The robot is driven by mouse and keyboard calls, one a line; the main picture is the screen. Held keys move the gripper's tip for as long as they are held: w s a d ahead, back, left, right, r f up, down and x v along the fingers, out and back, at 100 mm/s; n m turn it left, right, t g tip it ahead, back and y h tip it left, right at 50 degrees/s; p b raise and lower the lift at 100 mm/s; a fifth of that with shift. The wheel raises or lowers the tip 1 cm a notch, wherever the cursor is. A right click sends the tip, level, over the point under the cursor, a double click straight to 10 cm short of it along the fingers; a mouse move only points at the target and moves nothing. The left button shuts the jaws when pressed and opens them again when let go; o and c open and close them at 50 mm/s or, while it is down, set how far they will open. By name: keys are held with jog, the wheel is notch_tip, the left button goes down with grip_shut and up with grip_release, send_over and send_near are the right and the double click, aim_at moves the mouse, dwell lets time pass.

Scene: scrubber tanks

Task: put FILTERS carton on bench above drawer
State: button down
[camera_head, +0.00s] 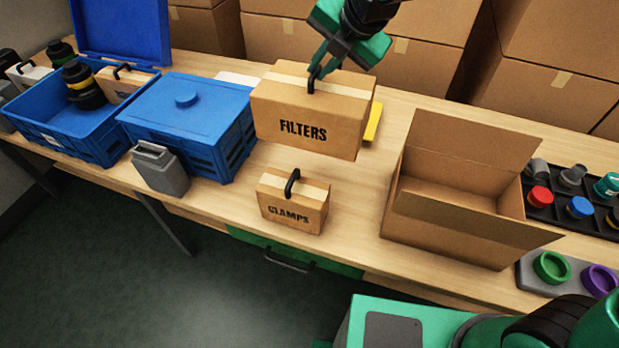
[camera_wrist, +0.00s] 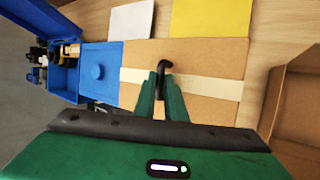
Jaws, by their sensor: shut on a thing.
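The FILTERS carton (camera_head: 313,113) is a brown box with a pale tape strip and a black handle on top. My gripper (camera_head: 315,76) is shut on that handle from above. The carton looks held above the bench (camera_head: 350,200), behind the smaller CLAMPS carton; its exact height is hard to tell. In the wrist view the gripper fingers (camera_wrist: 162,100) close around the black handle over the carton top (camera_wrist: 210,60). The green drawer (camera_head: 295,257) with a dark pull is under the front edge of the bench, below the CLAMPS carton (camera_head: 293,201).
A closed blue crate (camera_head: 190,115) and a grey container (camera_head: 160,170) stand to the left. An open blue crate (camera_head: 65,135) is farther left. An open cardboard box (camera_head: 450,215) stands to the right. A yellow item (camera_head: 373,122) lies behind the carton. Bare bench shows right of the CLAMPS carton.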

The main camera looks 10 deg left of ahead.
aim_at(348, 108)
jog(key=shift+w, duration=0.3)
notch_tip(348, 108, down, 17)
jog(key=c, duration=1.9)
grip_release()
jog(key=shift+o, duration=0.4)
jog(key=shift+s+d+r, duration=0.2)
jog(key=shift+r, duration=0.35)
jog(key=v, duration=1)
jog(key=shift+s+d+r, duration=0.15)
jog(key=shift+d+r, duration=0.05)
jog(key=shift+r, duration=0.1)
